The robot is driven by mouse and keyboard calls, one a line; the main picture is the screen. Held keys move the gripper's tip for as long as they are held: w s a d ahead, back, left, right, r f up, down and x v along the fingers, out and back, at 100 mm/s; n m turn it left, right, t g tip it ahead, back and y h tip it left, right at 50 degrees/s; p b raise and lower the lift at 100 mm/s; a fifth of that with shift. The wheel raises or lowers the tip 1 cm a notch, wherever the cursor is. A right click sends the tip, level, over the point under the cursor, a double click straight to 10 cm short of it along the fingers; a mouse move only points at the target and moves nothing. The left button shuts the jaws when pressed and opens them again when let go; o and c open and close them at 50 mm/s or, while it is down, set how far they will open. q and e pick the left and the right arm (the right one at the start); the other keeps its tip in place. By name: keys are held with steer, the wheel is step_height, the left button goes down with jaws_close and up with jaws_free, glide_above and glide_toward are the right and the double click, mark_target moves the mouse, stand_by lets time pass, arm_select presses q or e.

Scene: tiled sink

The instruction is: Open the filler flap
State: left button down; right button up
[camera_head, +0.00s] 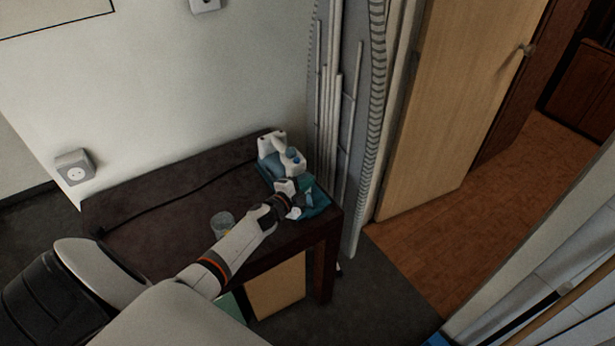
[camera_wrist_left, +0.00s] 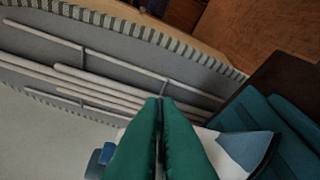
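A white and blue steam iron (camera_head: 274,146) stands on a teal base (camera_head: 320,205) at the right end of the dark table. Part of the white and blue appliance also shows behind the fingers in the left wrist view (camera_wrist_left: 242,147). I cannot single out the filler flap in either view. My left gripper (camera_head: 307,183) is over the front of the base, close to the iron. Its green fingers (camera_wrist_left: 160,100) are together with only a thin dark slit between them, and I see nothing held. Whether they touch the iron is unclear. My right gripper is out of view.
The dark table (camera_head: 150,210) has a clear glass (camera_head: 222,222) beside my left arm and a black cord along its back. Grey panels with pale pipes (camera_head: 330,110) stand just right of the table. A wooden door (camera_head: 455,100) stands open further right.

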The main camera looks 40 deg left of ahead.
mark_target(297, 164)
arm_select(q)
steer(key=r+n+p, duration=0.1)
steer(key=a+n+p, duration=0.1)
steer(key=p, duration=0.1)
steer(key=r+g+p, duration=0.1)
steer(key=shift+w+a+r+n+h, duration=0.2)
steer(key=shift+w+r+n+h, duration=0.1)
steer(key=shift+n+h, duration=0.1)
steer(key=shift+w+a+r+n+g+h+p, duration=0.1)
steer(key=shift+a+r+n+g+h+p, duration=0.3)
steer(key=shift+n+p, duration=0.4)
steer(key=shift+w+a+n+g+h+p, duration=0.25)
steer(key=shift+a+n+g+h+p, duration=0.2)
steer(key=shift+n, duration=0.35)
steer(key=shift+w+a+r+n+g+h+b, duration=0.2)
steer(key=shift+a+n+h, duration=0.1)
steer(key=shift+a+n, duration=0.15)
steer(key=shift+w+a+r+n+g+h+b, duration=0.15)
steer(key=shift+a+n+h, duration=0.15)
steer(key=shift+n, duration=0.25)
